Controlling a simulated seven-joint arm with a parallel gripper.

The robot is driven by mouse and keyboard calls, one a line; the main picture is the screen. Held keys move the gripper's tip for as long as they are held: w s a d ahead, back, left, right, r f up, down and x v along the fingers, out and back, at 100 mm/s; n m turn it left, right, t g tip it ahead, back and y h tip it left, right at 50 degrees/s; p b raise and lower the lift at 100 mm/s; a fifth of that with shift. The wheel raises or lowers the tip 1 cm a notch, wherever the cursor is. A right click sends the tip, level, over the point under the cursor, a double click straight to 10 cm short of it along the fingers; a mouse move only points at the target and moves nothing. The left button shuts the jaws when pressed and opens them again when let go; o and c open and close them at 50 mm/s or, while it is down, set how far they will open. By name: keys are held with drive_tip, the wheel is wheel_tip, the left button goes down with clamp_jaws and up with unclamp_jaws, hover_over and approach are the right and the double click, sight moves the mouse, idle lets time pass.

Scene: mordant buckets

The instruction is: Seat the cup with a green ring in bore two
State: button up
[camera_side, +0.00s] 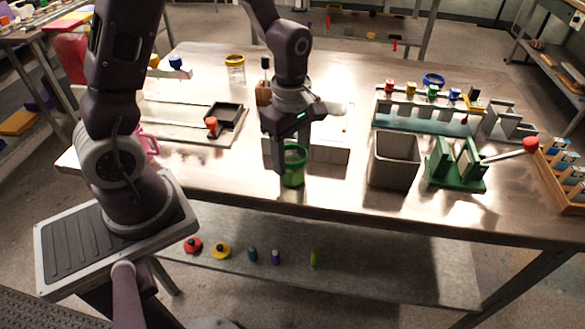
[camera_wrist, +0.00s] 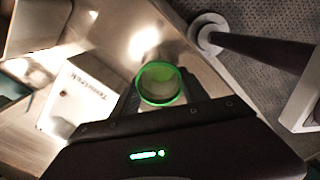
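The cup with a green ring (camera_side: 293,170) is upright near the table's front edge, in front of a white block. It also shows in the wrist view (camera_wrist: 160,84), its green rim seen from above. My gripper (camera_side: 286,155) points down at the cup, with the cup between its fingers. In the wrist view the dark fingers lie close on both sides of the rim; whether they press on it I cannot tell. The white block (camera_side: 330,153) is partly hidden by my gripper; its printed face shows in the wrist view (camera_wrist: 85,90). I cannot make out which opening is bore two.
A grey bin (camera_side: 394,170) and a green stand (camera_side: 455,181) are to the right. A teal rack (camera_side: 425,122) with coloured-topped items is behind them. A black tray (camera_side: 223,115) is left, a yellow-rimmed jar (camera_side: 235,68) at the back. The table edge is close to the cup.

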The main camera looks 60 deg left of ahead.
drive_tip(key=c, duration=0.6)
drive_tip(key=shift+c, duration=0.2)
drive_tip(key=shift+r, duration=4.45)
drive_tip(key=w+a+r, duration=0.3)
drive_tip(key=w+a, duration=0.1)
drive_tip(key=w, duration=0.5)
drive_tip(key=w+a, duration=0.5)
drive_tip(key=w, duration=0.5)
drive_tip(key=f, duration=1)
drive_tip(key=shift+w+a+f, duration=0.1)
drive_tip(key=shift+w+a, duration=0.15)
drive_tip(key=shift+w, duration=0.05)
